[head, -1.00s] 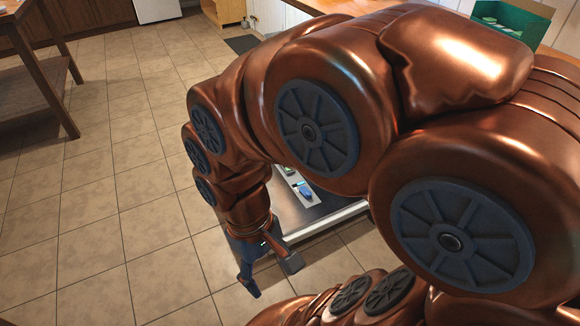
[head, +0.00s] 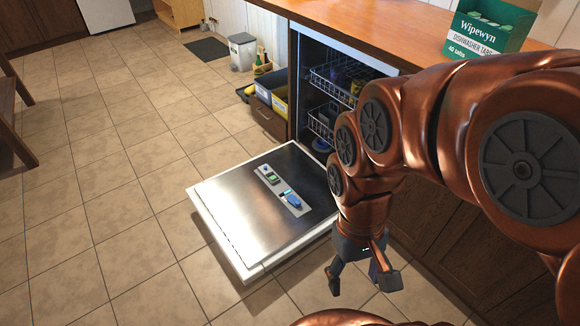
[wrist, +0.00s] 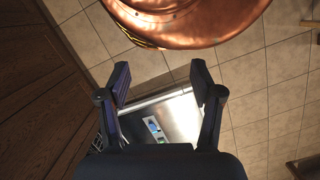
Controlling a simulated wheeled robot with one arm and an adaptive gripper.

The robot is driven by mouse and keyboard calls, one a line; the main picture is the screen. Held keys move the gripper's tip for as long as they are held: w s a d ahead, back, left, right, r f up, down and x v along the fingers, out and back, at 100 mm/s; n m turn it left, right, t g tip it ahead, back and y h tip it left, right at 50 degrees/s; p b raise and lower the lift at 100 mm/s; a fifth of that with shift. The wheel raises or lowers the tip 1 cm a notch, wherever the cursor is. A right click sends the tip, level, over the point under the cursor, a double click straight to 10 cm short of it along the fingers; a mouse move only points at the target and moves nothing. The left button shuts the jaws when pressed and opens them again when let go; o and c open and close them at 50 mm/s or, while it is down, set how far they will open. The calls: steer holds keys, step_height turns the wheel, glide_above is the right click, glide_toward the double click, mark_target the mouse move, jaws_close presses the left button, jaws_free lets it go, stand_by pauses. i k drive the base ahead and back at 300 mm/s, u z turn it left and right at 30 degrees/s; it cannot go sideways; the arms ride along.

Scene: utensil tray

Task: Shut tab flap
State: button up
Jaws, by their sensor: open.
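The dishwasher door (head: 235,215) lies folded down, its steel inner face up. A pale dispenser strip (head: 280,187) on it carries a blue part (head: 294,200) and a smaller green part (head: 270,178). I cannot tell which part is the tab flap or how far open it stands. My gripper (head: 362,281) is open and empty, pointing down, to the right of the door's front corner and apart from the strip. In the wrist view, the strip (wrist: 155,130) shows beyond and between my open fingers (wrist: 160,75).
The dishwasher's racks (head: 345,80) stand inside the cavity behind the door. A green box of dishwasher tabs (head: 487,32) is on the wooden counter (head: 370,38). Bins (head: 268,85) stand left of the cavity. The tiled floor (head: 110,220) to the left is clear.

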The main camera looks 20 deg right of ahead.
mark_target(266, 169)
steer(key=k, duration=0.55)
steer(key=z, duration=0.4)
steer(key=i, duration=0.75)
steer(key=u, duration=0.6)
steer(key=i, duration=0.6)
steer(key=u, duration=0.65)
